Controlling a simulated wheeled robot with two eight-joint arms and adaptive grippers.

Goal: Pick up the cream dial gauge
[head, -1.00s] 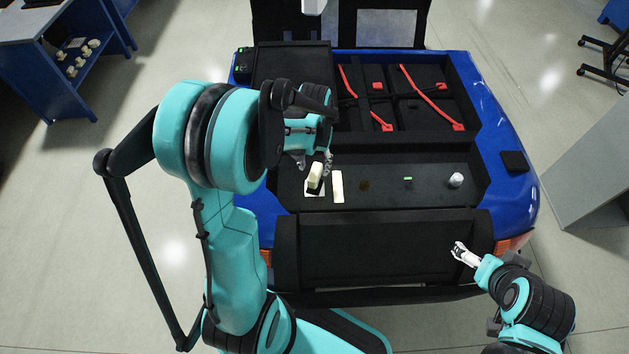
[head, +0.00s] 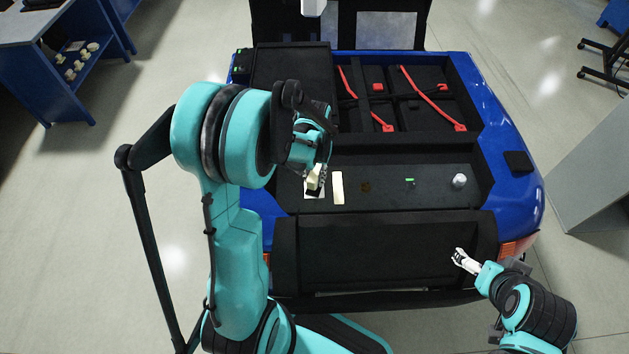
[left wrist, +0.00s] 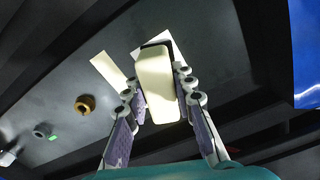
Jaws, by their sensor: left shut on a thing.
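The cream dial gauge (head: 313,181) is a pale block with a dark part at its far end, at the left of the black shelf. It also shows in the left wrist view (left wrist: 158,85). My left gripper (head: 318,175) is around it, with one finger on each side, shut on it. In the head view the fingers and hand hide part of the gauge. A white patch lies under it; I cannot tell if they touch. My right gripper (head: 462,258) is at the lower right, away from the gauge; its finger opening is too small to judge.
A flat cream strip (head: 338,188) lies just right of the gauge. Behind are red-barred black compartments (head: 425,92). The shelf between the small items is clear.

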